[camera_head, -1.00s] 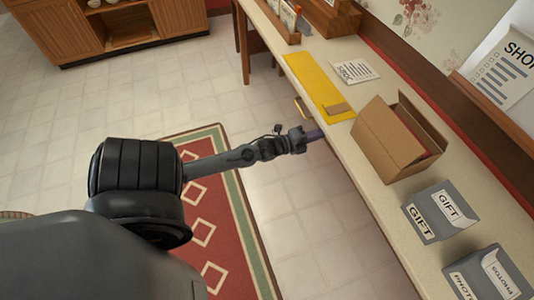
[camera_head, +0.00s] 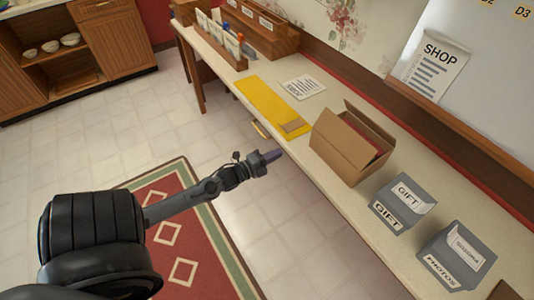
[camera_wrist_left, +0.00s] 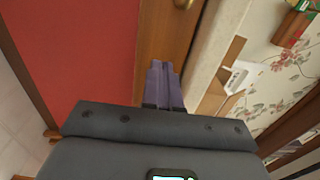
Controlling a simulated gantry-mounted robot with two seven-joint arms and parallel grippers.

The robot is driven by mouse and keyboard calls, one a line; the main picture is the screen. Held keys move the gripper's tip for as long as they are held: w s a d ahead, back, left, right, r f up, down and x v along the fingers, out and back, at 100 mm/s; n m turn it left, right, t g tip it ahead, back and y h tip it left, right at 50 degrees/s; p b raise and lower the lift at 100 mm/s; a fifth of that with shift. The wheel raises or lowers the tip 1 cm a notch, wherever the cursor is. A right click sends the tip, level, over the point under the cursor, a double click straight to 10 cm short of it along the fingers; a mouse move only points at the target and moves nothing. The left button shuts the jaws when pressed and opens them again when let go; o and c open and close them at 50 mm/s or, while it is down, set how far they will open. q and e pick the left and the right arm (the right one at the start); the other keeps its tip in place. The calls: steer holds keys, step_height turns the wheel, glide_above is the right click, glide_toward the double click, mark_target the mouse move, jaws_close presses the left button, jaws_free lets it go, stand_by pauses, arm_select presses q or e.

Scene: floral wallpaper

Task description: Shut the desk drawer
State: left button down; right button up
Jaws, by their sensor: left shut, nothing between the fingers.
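The desk (camera_head: 322,205) is a long pale-topped counter running from the upper left to the lower right. A small part of the drawer (camera_head: 260,130) shows below the desk's front edge, beside the yellow mat; how far it stands out is hard to tell. My left gripper (camera_head: 272,156), with purple fingers, is shut and empty just off that edge, nearer to me than the drawer. In the left wrist view, its fingers (camera_wrist_left: 162,85) point towards a brown wooden front (camera_wrist_left: 158,40) with a brass handle (camera_wrist_left: 183,3) at the top. Contact cannot be told. My right gripper is out of view.
On the desk are a yellow mat (camera_head: 262,98), a paper (camera_head: 303,87), an open cardboard box (camera_head: 345,150), a grey gift box (camera_head: 403,203) and a grey photos box (camera_head: 457,255). A red rug (camera_head: 185,235) lies on the tiled floor, which is otherwise largely clear.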

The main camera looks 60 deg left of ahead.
arm_select(q)
steer(key=s+d+p, duration=0.2)
steer(key=s+p, duration=0.1)
steer(key=s, duration=0.9)
steer(key=w+d+r+n+g+h+p, duration=0.1)
steer(key=w+d+r+n+g+p, duration=0.25)
steer(key=d, duration=0.65)
steer(key=w+d+r+n+t+h+p, duration=0.1)
steer(key=w+d+r+n, duration=0.2)
steer(key=w+d+r, duration=0.5)
steer(key=s+d+f+n+g+h, duration=0.1)
steer(key=s+d+n+g, duration=0.35)
steer(key=s+d, duration=0.35)
steer(key=s+d+f+n+g, duration=0.2)
steer(key=s+n+g, duration=0.2)
steer(key=s+g, duration=0.4)
step_height(320, 180, up, 38)
steer(key=p, duration=3.8)
steer(key=shift+s+a+t+y, duration=0.2)
steer(key=shift+t+y, duration=0.1)
steer(key=shift+t, duration=0.1)
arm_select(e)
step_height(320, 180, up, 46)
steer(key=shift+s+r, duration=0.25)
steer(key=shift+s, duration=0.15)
arm_select(q)
steer(key=shift+f, duration=0.1)
